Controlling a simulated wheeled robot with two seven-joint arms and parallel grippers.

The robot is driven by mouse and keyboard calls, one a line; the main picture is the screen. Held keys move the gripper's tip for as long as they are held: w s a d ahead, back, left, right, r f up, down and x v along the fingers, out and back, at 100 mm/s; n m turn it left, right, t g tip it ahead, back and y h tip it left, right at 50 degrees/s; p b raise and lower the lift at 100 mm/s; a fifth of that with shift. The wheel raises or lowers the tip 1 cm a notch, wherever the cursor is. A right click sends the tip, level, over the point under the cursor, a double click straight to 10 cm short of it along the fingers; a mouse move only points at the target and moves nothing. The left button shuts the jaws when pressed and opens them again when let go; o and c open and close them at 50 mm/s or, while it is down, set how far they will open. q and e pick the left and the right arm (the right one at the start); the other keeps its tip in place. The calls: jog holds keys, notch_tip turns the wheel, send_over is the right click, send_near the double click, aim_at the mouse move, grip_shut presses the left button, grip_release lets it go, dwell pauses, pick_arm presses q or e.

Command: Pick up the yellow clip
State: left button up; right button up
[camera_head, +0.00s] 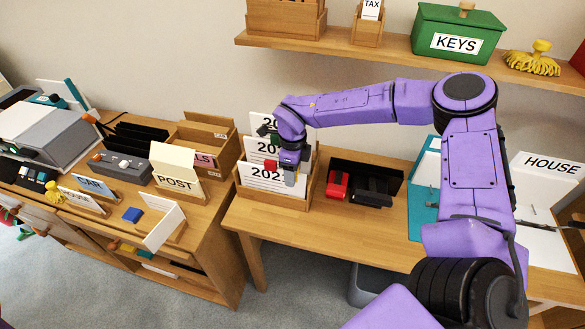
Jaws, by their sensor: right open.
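I cannot pick out a yellow clip with certainty. A small yellow item (127,248) shows in the open space under the left desk's top, too small to tell its shape. A yellow knobbed piece (54,192) stands at the left desk's front. My right gripper (290,178) points down in front of the wooden rack of year cards (262,182). It is open; its fingers partly cover the cards. A red clip-like piece (271,165) shows just left of it, and a green one behind. My left gripper is out of view.
A black tray (385,172) with red and black items stands right of the rack. A POST box (175,168) stands left, across the gap between desks. The wall shelf (400,58) holds a green KEYS box (458,35) and a yellow brush (533,60).

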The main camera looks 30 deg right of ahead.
grip_shut()
jog(key=shift+r, duration=0.1)
